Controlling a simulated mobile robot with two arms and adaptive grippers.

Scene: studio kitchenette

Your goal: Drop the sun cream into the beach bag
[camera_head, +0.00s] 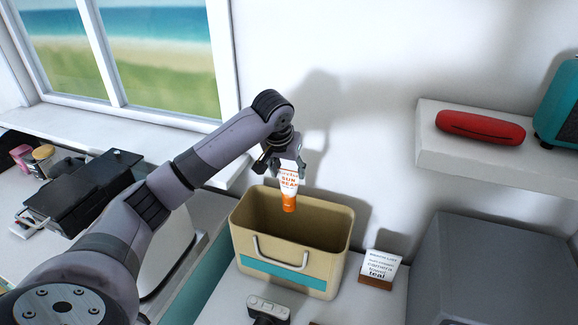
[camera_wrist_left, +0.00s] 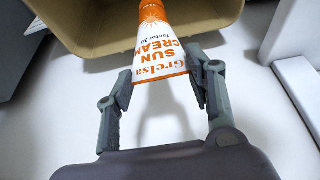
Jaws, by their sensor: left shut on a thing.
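The sun cream (camera_head: 288,182) is a white tube with orange print and an orange cap that points down. My left gripper (camera_head: 283,164) is shut on its flat upper end and holds it above the opening of the beach bag. The beach bag (camera_head: 287,270) is tan with a teal stripe and a pale handle, and stands open on the counter. In the left wrist view the sun cream (camera_wrist_left: 160,52) sits between both fingers of the left gripper (camera_wrist_left: 162,85), with the bag's tan rim (camera_wrist_left: 224,22) beyond it. My right gripper is not in view.
A camera (camera_head: 267,310) lies in front of the bag, and a small sign (camera_head: 379,268) stands to its right. A grey box-shaped thing (camera_head: 490,270) is further right. A shelf (camera_head: 480,150) above holds a red case (camera_head: 480,127). The window is behind on the left.

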